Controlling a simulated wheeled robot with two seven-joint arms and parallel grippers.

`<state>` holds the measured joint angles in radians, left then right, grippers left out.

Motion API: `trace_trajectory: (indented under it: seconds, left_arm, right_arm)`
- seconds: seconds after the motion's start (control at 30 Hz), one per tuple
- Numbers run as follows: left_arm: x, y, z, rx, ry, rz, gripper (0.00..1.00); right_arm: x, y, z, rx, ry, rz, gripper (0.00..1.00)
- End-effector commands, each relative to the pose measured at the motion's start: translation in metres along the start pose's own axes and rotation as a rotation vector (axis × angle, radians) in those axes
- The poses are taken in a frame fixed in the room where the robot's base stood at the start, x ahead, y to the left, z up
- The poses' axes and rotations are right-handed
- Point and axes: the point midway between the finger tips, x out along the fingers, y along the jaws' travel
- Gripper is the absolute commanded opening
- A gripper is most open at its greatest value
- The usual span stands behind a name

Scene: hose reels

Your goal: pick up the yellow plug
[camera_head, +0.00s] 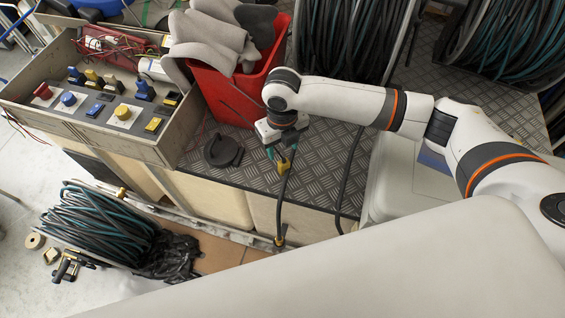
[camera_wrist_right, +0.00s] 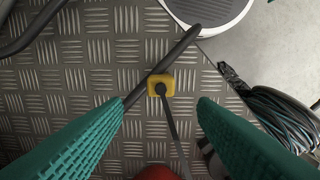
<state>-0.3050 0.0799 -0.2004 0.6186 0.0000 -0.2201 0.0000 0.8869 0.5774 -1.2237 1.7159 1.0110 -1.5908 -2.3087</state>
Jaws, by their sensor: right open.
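The small yellow plug (camera_head: 284,166) is at the diamond-plate platform, just below my right gripper (camera_head: 281,153) in the head view. In the right wrist view the yellow plug (camera_wrist_right: 152,83) has a dark round middle and a thin dark cord running down from it. A thick black hose passes right beside or over its upper left edge. My right gripper (camera_wrist_right: 160,106) has teal ribbed fingers, spread wide, one on each side of the plug in the picture. Nothing is gripped. I cannot tell how far the fingertips are above it. My left gripper is not in view.
A red bin (camera_head: 215,92) with grey cloths stands left of the gripper, near a black disc-shaped object (camera_head: 222,150). A control box (camera_head: 150,135) is further left. Hose reels (camera_head: 345,40) stand behind. A hose with a yellow end (camera_head: 279,240) hangs over the platform's front edge.

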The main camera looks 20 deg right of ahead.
Motion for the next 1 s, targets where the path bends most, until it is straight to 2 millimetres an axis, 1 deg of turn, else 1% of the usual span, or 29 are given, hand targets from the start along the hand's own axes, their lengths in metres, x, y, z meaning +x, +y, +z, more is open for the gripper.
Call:
trace_trajectory:
  seconds: [0.03,0.1,0.37,0.5,0.63,0.73,0.93,0.97,1.0]
  left_arm:
    - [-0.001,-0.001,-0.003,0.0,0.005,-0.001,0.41]
    - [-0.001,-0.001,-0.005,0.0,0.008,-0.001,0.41]
    - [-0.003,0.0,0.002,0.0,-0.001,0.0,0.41]
    - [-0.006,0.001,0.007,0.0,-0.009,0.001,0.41]
    - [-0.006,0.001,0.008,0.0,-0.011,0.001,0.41]
    - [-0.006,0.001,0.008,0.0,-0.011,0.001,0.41]
    - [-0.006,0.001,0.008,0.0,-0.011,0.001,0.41]
    - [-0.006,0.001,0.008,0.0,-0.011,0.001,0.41]
    - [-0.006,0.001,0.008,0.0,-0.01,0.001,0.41]
  right_arm:
    - [0.009,0.0,0.0,0.002,-0.002,0.001,0.53]
    - [0.02,0.0,0.0,0.003,-0.001,-0.001,0.53]
    - [0.041,-0.001,0.001,0.003,0.0,-0.001,0.53]
    - [0.062,-0.002,0.002,0.004,-0.001,-0.002,0.53]
    - [0.079,-0.001,0.001,0.003,0.001,0.0,0.53]
    - [0.085,-0.002,0.001,0.002,0.003,-0.002,0.53]
    - [0.085,-0.001,0.001,0.002,0.004,-0.001,0.53]
    - [0.085,-0.001,0.001,0.002,0.004,-0.001,0.49]
    - [0.085,-0.001,0.001,0.002,0.004,-0.001,0.43]
